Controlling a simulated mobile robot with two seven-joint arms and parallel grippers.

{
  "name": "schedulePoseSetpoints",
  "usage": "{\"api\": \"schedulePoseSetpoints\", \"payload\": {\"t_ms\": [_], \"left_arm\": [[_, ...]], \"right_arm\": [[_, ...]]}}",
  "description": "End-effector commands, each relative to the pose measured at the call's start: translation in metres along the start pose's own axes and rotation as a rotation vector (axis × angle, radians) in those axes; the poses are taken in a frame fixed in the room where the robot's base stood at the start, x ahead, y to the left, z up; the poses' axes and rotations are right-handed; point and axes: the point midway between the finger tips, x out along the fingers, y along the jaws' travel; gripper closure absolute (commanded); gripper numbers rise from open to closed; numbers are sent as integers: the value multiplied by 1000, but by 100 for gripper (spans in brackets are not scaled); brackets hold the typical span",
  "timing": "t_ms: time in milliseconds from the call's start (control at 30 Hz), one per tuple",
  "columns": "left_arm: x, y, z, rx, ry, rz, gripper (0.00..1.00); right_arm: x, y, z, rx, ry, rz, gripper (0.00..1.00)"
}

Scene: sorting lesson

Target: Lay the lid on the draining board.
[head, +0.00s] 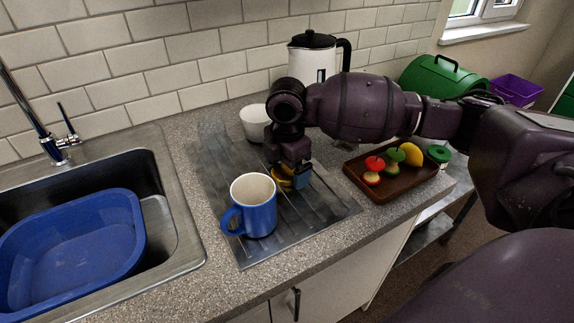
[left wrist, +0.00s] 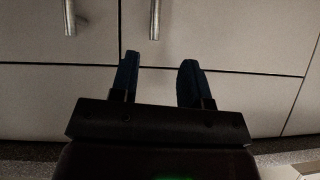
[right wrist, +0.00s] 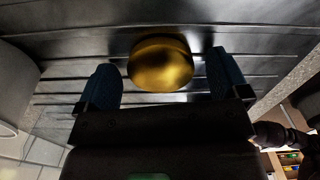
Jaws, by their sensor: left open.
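A round, shiny gold thing, which looks like the lid (right wrist: 160,65), lies on the dark ribbed draining board (right wrist: 70,45) in the right wrist view. My right gripper (right wrist: 165,82) is open, with a blue finger on each side of it and gaps between. In the head view my right gripper (head: 290,180) is low over the draining board (head: 325,205), and only bits of yellow show around its fingers. My left gripper (left wrist: 158,75) is open and empty in front of pale cupboard doors; it is outside the head view.
A blue mug (head: 254,208) stands on the board close left of my right gripper. A white cup (head: 254,122) and a kettle (head: 312,62) stand behind. A brown tray (head: 390,187) with toy fruit is at right. The sink holds a blue basin (head: 70,235).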

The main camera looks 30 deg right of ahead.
Motion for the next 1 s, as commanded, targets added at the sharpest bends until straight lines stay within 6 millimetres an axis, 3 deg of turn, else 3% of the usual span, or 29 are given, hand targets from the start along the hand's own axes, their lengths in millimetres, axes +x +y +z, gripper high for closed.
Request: {"api": "schedulePoseSetpoints", "payload": {"t_ms": [367, 633, 1000], "left_arm": [[-3, 0, 5, -4, -11, -2, 57], [-5, 0, -10, -8, 14, -4, 57], [-11, -3, -14, -9, 15, -8, 57]], "right_arm": [[-7, 0, 0, 0, -1, 2, 6], [-54, 1, 0, 0, -1, 8, 6], [-113, 0, 0, 0, 0, 4, 6]]}}
